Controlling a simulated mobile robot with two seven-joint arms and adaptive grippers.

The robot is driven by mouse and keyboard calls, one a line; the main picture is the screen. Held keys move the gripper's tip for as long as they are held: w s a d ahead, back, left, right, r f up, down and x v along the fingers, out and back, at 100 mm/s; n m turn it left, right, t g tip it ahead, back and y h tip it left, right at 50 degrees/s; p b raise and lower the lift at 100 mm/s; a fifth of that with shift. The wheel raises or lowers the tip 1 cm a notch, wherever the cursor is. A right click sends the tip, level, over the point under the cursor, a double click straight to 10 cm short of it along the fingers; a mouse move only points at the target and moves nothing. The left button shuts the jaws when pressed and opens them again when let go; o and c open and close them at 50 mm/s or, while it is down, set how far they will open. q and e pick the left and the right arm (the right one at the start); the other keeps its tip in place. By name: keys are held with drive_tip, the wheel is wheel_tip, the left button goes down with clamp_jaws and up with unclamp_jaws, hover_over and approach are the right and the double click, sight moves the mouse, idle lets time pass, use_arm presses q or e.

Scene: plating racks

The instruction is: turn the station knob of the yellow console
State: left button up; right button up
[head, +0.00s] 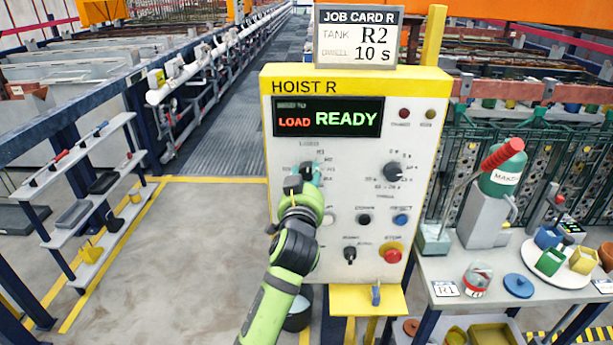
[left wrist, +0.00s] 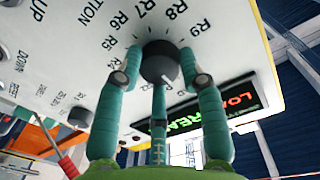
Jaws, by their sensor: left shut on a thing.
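The yellow-topped console (head: 350,75) stands upright in the middle of the head view, marked HOIST R, with a white panel. Its display (head: 328,117) reads LOAD in red and READY in green. The station knob (left wrist: 161,62) is a dark round knob ringed by labels, R5 to R9 readable, in the left wrist view. My left gripper (head: 309,173) is shut on this knob, its teal fingers around it. In the head view the fingers mostly hide the knob. I cannot tell which station it points to. My right gripper is not in view.
A job card (head: 358,38) above the console reads tank R2, dwell 10 s. Another dark knob (head: 394,172) and a red button (head: 392,255) are on the panel. A cluttered table (head: 440,290) stands right, a shelf rack (head: 85,215) left.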

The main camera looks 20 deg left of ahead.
use_arm(q)
drive_tip(key=m+p, duration=0.2)
drive_tip(key=shift+r+m, duration=0.3)
drive_tip(key=shift+m, duration=0.1)
drive_tip(key=m+p, duration=0.2)
drive_tip(key=shift+m, duration=0.3)
drive_tip(key=m+p, duration=0.2)
drive_tip(key=m, duration=0.1)
drive_tip(key=shift+m+g+p, duration=0.4)
drive_tip(key=shift+m+p, duration=0.3)
drive_tip(key=shift+m, duration=0.6)
drive_tip(key=shift+f, duration=0.1)
drive_tip(key=o, duration=1.1)
drive_tip(key=shift+o, duration=0.2)
drive_tip(key=shift+f, duration=0.1)
